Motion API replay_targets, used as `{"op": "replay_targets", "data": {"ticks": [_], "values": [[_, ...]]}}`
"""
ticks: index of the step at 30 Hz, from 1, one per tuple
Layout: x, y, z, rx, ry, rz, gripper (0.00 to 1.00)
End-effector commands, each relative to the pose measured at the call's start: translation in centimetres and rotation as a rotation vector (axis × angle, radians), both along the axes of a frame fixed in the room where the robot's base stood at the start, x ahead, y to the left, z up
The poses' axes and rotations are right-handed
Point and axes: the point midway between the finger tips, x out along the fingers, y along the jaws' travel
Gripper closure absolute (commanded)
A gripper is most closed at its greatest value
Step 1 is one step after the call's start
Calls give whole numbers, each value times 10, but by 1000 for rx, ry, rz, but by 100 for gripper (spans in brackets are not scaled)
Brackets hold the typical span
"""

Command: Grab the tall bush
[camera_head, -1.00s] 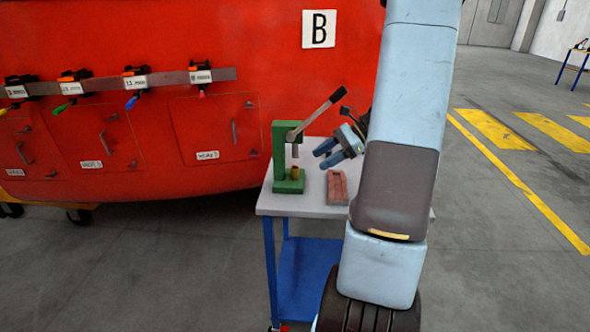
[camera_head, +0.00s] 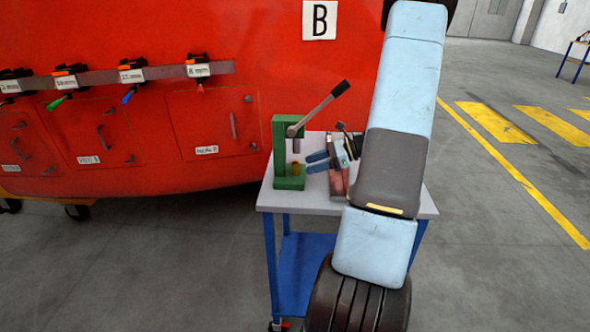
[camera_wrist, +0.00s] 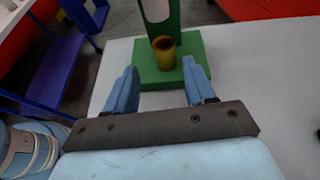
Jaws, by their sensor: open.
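The tall bush is a small brass-coloured cylinder (camera_wrist: 163,52) standing upright on the green base of the press in the wrist view. In the head view it shows small and dim on the press base (camera_head: 295,168). My gripper (camera_wrist: 158,84) is open and empty, with its two blue fingers pointing toward the bush. The bush lies ahead of the fingertips, roughly centred between them, not enclosed. In the head view my gripper (camera_head: 312,163) is just right of the green press (camera_head: 281,150), low above the table.
The press has a long lever (camera_head: 320,108) rising to the upper right and a ram above the bush. The red train nose (camera_head: 230,60) stands behind and left.

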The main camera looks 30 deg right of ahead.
Motion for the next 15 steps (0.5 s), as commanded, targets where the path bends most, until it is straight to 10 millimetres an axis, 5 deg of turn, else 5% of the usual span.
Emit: {"op": "replay_targets", "data": {"ticks": [15], "values": [[24,33,-15,1,1,1,46]]}}
